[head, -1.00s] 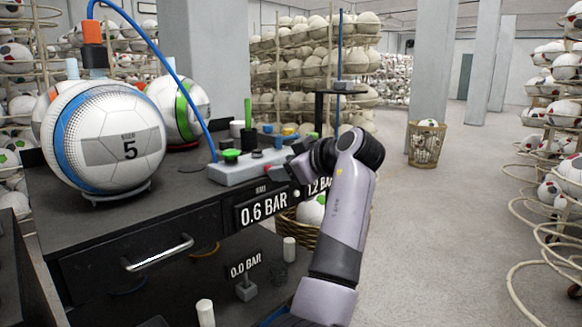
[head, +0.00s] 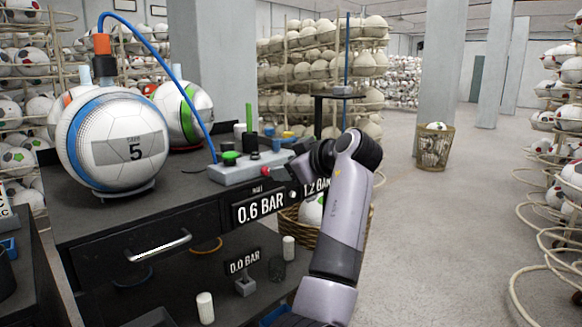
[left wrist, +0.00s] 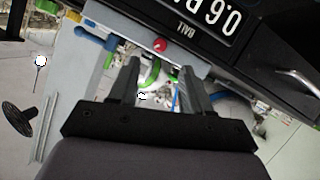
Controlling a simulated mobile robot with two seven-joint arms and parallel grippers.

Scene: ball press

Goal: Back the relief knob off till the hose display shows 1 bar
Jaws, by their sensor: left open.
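The blue hose (head: 172,62) runs from an orange fitting (head: 102,44) above the SIZE 5 ball (head: 116,150) down to a grey control block (head: 236,172). The block carries a green knob (head: 230,158) and a small red knob (head: 276,144). A display (head: 260,207) reads 0.6 BAR; in the left wrist view it appears upside down, labelled BALL (left wrist: 208,22). A second display (head: 315,187), partly hidden by my arm, reads 1.2 BAR. My left gripper (left wrist: 158,70) is open and empty, with a red knob (left wrist: 160,45) beyond its fingertips. I cannot tell which knob is the relief knob.
The dark bench (head: 100,210) has a drawer with a metal handle (head: 158,246). Below, another display (head: 244,262) reads 0.0 BAR. A wicker basket (head: 290,228) stands behind my arm. The floor to the right (head: 440,230) is largely clear.

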